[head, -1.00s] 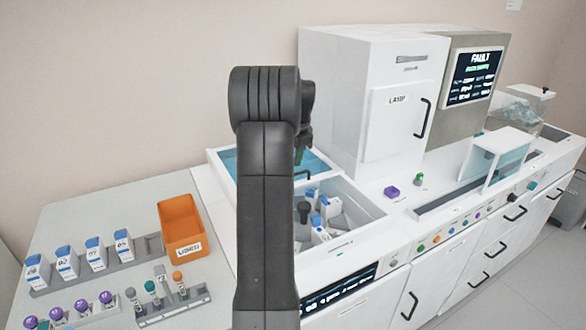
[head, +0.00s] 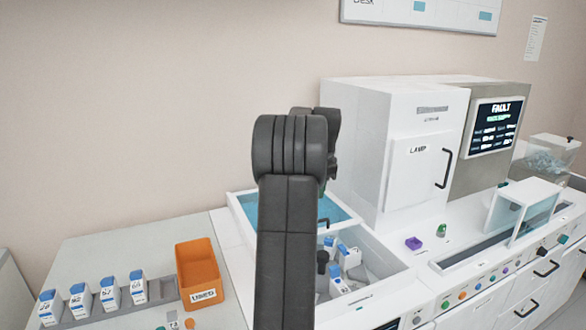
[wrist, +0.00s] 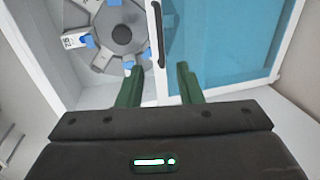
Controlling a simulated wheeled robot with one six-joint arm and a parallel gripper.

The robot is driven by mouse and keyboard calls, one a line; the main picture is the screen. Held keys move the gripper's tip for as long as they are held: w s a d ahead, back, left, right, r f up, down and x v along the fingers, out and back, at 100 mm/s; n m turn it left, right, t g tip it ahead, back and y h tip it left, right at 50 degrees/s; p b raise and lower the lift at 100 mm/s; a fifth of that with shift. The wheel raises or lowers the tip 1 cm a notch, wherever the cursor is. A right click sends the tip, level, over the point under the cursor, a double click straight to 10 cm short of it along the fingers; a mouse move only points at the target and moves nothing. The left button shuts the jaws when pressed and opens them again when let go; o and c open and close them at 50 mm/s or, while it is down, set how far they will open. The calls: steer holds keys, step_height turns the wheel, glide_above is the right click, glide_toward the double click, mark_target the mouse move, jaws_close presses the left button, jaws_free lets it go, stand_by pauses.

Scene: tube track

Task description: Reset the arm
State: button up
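The carousel holds several white, blue-capped cartridges (wrist: 76,41). In the head view the same blue lid (head: 335,212) and blue-capped cartridges (head: 338,285) show beside my arm.
A white machine with a door marked LAMP (head: 418,165) stands behind, its screen (head: 492,128) reading FAULT. An orange USED bin (head: 202,296) and a rack of blue-capped cartridges (head: 108,297) stand at left.

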steer(key=f, duration=0.4)
steer(key=w+f+p, duration=0.1)
steer(key=f, duration=0.3)
steer(key=w+a+f, duration=0.1)
steer(key=f, duration=0.3)
steer(key=shift+w+f, duration=0.15)
steer(key=shift+f, duration=0.25)
steer(key=shift+s+d+r, duration=0.1)
steer(key=shift+s+d, duration=0.1)
steer(key=shift+s, duration=0.2)
steer(key=shift+s, duration=0.1)
